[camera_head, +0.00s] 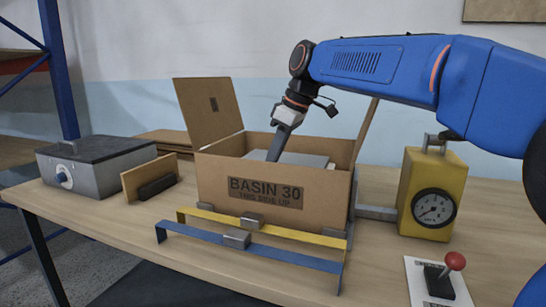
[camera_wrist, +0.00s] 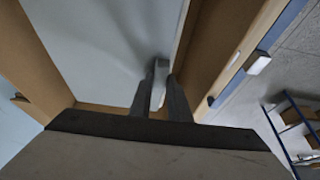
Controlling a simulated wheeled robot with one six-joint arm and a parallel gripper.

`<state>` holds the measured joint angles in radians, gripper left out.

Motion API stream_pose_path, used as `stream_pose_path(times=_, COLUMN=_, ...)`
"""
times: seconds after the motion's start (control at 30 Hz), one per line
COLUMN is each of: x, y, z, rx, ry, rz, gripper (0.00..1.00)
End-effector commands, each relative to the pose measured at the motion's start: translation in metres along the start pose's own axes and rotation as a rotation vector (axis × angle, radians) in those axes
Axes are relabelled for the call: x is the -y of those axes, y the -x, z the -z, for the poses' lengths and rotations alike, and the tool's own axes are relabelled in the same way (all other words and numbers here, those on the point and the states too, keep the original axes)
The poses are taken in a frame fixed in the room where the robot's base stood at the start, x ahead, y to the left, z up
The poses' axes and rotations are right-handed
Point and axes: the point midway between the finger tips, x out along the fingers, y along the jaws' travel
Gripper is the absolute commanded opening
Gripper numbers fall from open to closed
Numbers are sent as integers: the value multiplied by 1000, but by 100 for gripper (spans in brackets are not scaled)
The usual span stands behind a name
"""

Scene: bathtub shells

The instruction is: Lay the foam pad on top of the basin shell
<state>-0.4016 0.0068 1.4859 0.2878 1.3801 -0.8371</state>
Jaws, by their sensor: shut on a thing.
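The open cardboard box (camera_head: 212,180) marked "BASIN 30 THIS SIDE UP" stands on the table. A flat pale grey slab, which looks like the foam pad (camera_head: 305,159), lies level inside it just below the rim. It fills much of the wrist view (camera_wrist: 100,50) between the brown box walls. My gripper (camera_head: 273,157) reaches down into the box from above. In the wrist view my gripper (camera_wrist: 164,77) is shut on a small pale upright piece that seems part of the pad. I cannot make out the basin shell separately; it is probably hidden under the slab.
Box flaps stand up at the left (camera_head: 209,105) and right (camera_head: 365,128). A yellow gauge block (camera_head: 428,185) and red-knobbed lever (camera_head: 454,262) are at right, a grey lidded unit (camera_head: 95,168) at left.

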Motion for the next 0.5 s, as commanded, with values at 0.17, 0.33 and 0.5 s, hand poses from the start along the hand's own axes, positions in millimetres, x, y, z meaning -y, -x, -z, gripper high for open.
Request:
stream_pose_path(times=0.17, x=0, y=0, z=0, rx=0, ry=0, rz=0, gripper=35)
stream_pose_path(times=0.33, x=0, y=0, z=0, rx=0, ry=0, rz=0, gripper=35)
stream_pose_path(times=0.5, x=0, y=4, z=2, rx=0, ry=1, rz=0, gripper=35)
